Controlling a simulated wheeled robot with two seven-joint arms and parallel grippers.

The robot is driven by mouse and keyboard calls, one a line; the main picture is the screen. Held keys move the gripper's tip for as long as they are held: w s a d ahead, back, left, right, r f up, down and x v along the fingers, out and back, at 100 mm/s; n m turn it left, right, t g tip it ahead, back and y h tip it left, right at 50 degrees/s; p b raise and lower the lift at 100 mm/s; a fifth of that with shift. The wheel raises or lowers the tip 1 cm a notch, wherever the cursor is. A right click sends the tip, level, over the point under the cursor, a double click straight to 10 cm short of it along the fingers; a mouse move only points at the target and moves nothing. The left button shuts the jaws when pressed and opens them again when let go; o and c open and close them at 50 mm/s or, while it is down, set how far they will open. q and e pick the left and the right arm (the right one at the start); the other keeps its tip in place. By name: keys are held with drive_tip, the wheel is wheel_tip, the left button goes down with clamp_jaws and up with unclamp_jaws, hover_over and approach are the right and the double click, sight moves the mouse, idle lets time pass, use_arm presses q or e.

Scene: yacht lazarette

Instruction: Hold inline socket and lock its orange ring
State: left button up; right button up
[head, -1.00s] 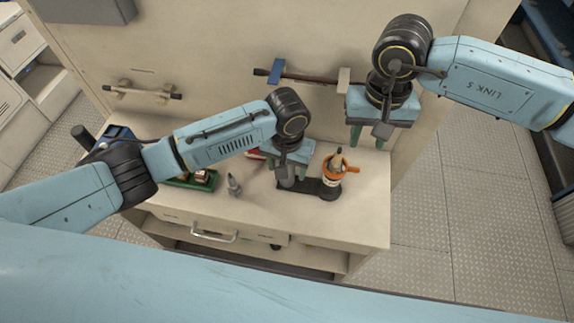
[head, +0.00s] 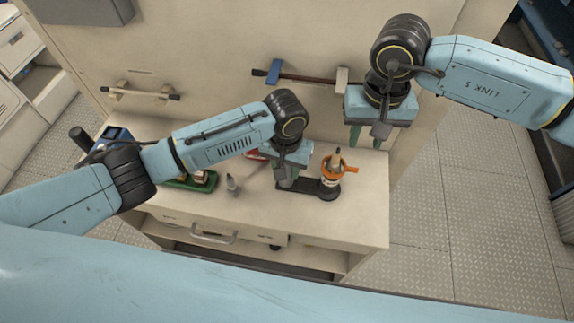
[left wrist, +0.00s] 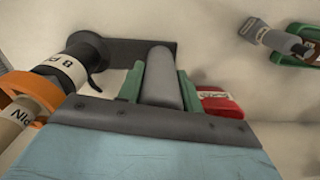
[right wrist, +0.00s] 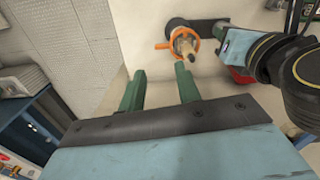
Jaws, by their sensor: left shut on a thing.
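The inline socket (head: 331,186) stands upright on the bench at the end of a black arm; its dark body carries a label in the left wrist view (left wrist: 60,72). The orange ring (head: 349,169) sits around its top with a side tab, and a tan plug (right wrist: 184,46) rises through it. My left gripper (left wrist: 160,80) is shut on the grey grip post (left wrist: 161,78) joined to that black arm, left of the socket. My right gripper (head: 367,138) is open and empty, above and behind the socket; its fingers also show apart in the right wrist view (right wrist: 160,88).
A small grey connector (head: 232,185) stands on the bench (head: 300,222) left of my left gripper. A green tray (head: 205,184) lies farther left, and a red item (head: 254,154) lies behind. The bench's front right is clear.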

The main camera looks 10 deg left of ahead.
drive_tip(key=c, duration=0.5)
drive_tip(key=shift+w+t, duration=0.15)
drive_tip(key=shift+t, duration=0.15)
clamp_jaws()
drive_tip(key=shift+w+m+t, duration=0.4)
drive_tip(key=shift+t, duration=0.45)
drive_tip(key=shift+w+m+t, duration=0.35)
drive_tip(key=shift+m+t, duration=0.05)
drive_tip(key=shift+t, duration=0.45)
wheel_tip(320, 180, down, 10)
drive_tip(key=shift+s+r, duration=0.25)
drive_tip(key=shift+s, duration=0.1)
